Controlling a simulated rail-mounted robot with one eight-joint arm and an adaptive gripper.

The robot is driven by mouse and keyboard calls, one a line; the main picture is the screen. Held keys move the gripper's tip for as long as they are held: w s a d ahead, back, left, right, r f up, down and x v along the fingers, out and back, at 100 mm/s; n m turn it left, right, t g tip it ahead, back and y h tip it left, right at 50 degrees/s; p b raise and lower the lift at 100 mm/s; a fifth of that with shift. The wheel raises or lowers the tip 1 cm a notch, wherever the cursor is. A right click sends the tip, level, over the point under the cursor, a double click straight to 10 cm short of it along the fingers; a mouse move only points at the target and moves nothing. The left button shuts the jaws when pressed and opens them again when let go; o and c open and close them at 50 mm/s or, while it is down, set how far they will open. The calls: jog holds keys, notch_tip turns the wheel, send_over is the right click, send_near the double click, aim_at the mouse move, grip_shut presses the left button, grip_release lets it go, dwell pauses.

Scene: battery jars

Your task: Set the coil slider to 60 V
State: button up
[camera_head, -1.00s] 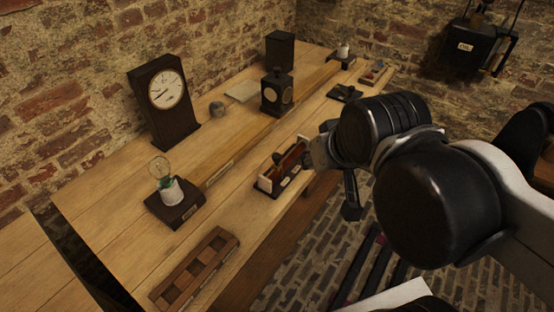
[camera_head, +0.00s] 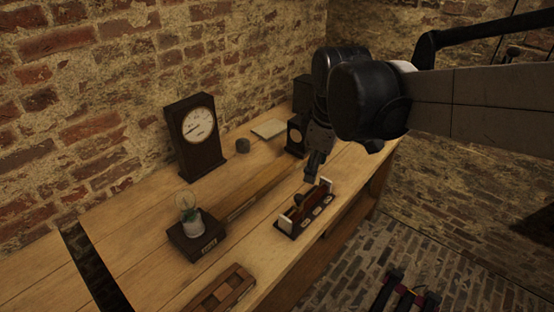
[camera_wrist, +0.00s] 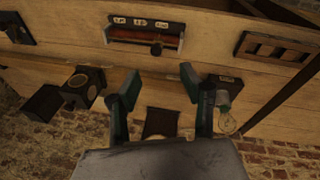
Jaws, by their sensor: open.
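The coil slider unit (camera_head: 304,213) sits on the bench with a dark base, pale end blocks, a reddish-brown coil and small labels along its near side. The label text is too small to read. My gripper (camera_head: 312,177) is above and just behind the unit. Its fingers (camera_wrist: 160,80) are apart and empty, and do not touch the knob.
A dark-cased dial (camera_head: 198,127) stands behind, by the wall. A lamp on a dark base (camera_head: 192,238) is to the left, and a compartmented wooden rack (camera_head: 222,290) is at the front. A smaller dark case (camera_head: 296,136) stands behind my gripper. Bare bench surrounds the unit.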

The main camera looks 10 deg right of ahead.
aim_at(299, 196)
jog(key=w+a+f+n+g, duration=0.1)
jog(key=w+f+n+g, duration=0.15)
jog(key=w+n, duration=0.4)
notch_tip(299, 196, down, 14)
jog(key=shift+w+r+b, duration=0.15)
jog(key=shift+r+b, duration=0.05)
jog(key=shift+b, duration=0.2)
grip_shut()
dwell(0.4)
